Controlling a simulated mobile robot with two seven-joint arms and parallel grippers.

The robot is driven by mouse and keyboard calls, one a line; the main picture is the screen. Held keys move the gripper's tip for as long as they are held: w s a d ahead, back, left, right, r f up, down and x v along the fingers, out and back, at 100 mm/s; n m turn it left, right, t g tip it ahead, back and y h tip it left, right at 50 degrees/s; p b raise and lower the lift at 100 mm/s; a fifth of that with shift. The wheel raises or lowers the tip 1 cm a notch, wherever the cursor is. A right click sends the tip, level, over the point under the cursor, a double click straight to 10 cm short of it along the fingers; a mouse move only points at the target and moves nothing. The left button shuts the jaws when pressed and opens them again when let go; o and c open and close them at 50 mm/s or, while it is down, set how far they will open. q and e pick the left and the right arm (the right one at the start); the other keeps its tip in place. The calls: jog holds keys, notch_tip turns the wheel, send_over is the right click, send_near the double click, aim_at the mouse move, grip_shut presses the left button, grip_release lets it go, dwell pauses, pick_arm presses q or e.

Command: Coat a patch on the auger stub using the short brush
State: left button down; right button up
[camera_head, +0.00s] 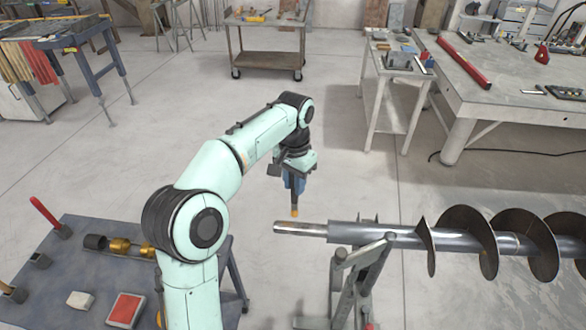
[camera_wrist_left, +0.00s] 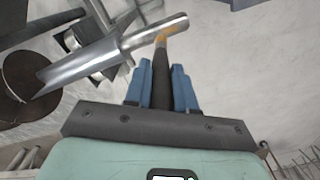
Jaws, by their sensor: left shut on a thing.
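The auger (camera_head: 455,238) lies across the right side of the head view, its bare steel stub (camera_head: 300,229) pointing left. My left gripper (camera_head: 294,186) is above the stub's end, with blue fingers shut on the short brush (camera_head: 295,211). The brush points down, its orange tip close to the stub. In the left wrist view, my left gripper (camera_wrist_left: 160,82) holds the dark brush handle (camera_wrist_left: 161,70) between its fingers. The brush tip overlaps the stub (camera_wrist_left: 140,40) near an orange area; I cannot tell whether it touches. My right gripper is out of view.
A grey stand (camera_head: 362,260) supports the auger. A cart and workbenches (camera_head: 500,95) stand farther back. The floor between is clear.

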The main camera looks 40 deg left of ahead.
aim_at(295, 202)
pick_arm(q)
jog(key=shift+w+r, duration=0.1)
jog(key=shift+r, duration=0.5)
jog(key=shift+s+r, duration=0.2)
jog(key=shift+r, duration=0.1)
jog(key=shift+w+r, duration=0.15)
jog(key=shift+r, duration=0.55)
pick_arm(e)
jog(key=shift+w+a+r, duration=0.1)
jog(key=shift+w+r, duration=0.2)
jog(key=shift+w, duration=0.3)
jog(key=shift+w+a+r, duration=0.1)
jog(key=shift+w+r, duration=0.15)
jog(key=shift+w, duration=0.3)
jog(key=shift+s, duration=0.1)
